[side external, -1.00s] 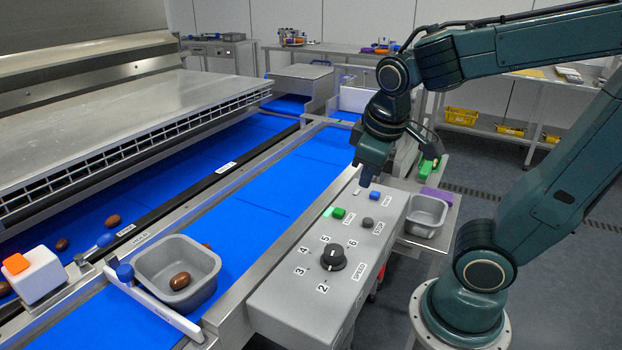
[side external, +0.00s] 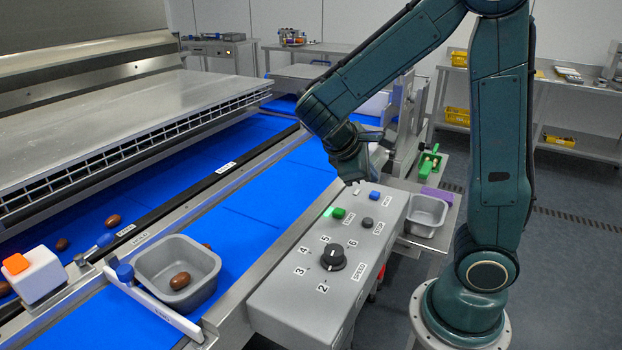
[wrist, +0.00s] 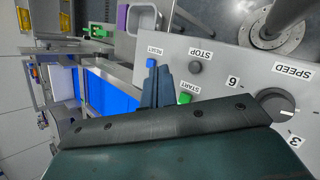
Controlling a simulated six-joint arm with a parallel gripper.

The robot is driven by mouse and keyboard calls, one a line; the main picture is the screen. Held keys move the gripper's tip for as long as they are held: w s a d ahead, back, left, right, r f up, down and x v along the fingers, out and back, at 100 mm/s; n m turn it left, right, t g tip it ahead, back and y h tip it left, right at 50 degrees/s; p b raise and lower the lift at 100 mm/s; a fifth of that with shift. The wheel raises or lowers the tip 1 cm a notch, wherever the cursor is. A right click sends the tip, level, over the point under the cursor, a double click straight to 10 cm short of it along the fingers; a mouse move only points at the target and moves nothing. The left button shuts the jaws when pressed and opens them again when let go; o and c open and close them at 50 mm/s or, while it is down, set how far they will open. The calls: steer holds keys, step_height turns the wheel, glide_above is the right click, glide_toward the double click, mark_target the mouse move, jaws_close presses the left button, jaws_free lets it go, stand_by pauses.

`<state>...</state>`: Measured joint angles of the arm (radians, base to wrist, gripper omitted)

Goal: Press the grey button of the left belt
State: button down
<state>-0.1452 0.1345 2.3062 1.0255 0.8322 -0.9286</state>
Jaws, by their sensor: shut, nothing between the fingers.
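The grey button (side external: 366,222) labelled STOP is a round knob on the grey control panel (side external: 285,305). It also shows in the wrist view (wrist: 195,67), to the right of my fingers. My gripper (side external: 353,182) is shut and empty, pointing down over the far end of the panel, up and left of the grey button and apart from it. In the wrist view my fingertips (wrist: 159,72) appear between the blue RESET button (wrist: 150,62) and the green START button (wrist: 185,98). No hand part covers the grey button.
A black speed dial (side external: 333,257) stands on the near part of the panel. A pale green light (side external: 328,212) glows beside the green button. A blue belt (side external: 255,215) runs left of the panel, with a grey bin (side external: 205,252) over it. Another grey bin (side external: 443,211) stands right.

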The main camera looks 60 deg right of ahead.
mark_target(364, 221)
steer(key=shift+d+g+h, duration=0.2)
steer(key=shift+g+h, duration=0.1)
steer(key=shift+f, duration=0.25)
steer(key=shift+f, duration=4.2)
steer(key=shift+f, duration=0.9)
steer(key=shift+r, duration=0.1)
stand_by(0.5)
steer(key=shift+r, duration=0.8)
steer(key=shift+r, duration=0.1)
steer(key=shift+r, duration=2.4)
